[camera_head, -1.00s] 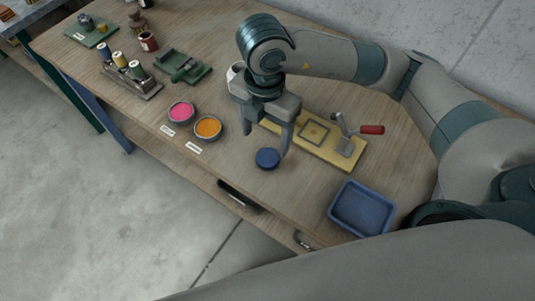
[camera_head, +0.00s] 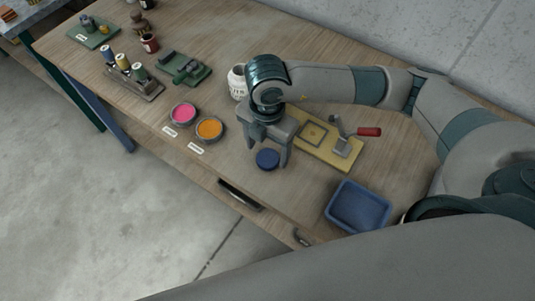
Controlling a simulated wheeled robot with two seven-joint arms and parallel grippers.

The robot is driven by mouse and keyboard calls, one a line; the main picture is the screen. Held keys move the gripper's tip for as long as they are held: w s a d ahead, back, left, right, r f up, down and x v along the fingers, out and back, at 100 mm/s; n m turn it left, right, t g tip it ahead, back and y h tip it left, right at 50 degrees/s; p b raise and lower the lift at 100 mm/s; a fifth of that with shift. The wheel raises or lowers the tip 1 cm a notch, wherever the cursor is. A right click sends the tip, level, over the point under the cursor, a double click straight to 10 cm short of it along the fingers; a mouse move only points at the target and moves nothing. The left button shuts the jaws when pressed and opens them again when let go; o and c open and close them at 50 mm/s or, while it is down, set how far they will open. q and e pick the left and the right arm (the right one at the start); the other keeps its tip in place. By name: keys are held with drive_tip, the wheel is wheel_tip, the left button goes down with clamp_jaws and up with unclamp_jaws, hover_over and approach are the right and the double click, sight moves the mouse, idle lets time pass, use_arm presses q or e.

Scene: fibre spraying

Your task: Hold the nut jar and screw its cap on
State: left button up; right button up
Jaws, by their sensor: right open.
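The blue round cap (camera_head: 267,159) lies on the wooden table near its front edge. My right gripper (camera_head: 268,160) is open and low over the cap, with one finger on each side of it. I cannot tell whether the fingers touch it. The white nut jar (camera_head: 237,82) stands upright behind and to the left of my right gripper, partly hidden by my right arm. Lettering shows on its front. My left gripper is not in view.
Bowls of pink (camera_head: 183,113) and orange (camera_head: 209,129) material stand left of the cap. A yellow board (camera_head: 327,151) with a red-handled clamp (camera_head: 368,132) is to the right. A blue tray (camera_head: 359,206) sits at the front right. Spools (camera_head: 122,61) stand at the left.

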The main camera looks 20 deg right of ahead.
sight(268, 159)
drive_tip(key=shift+d+f+p, duration=0.1)
drive_tip(key=shift+f+p, duration=0.2)
drive_tip(key=shift+f, duration=1)
drive_tip(key=shift+c, duration=0.4)
drive_tip(key=c, duration=1)
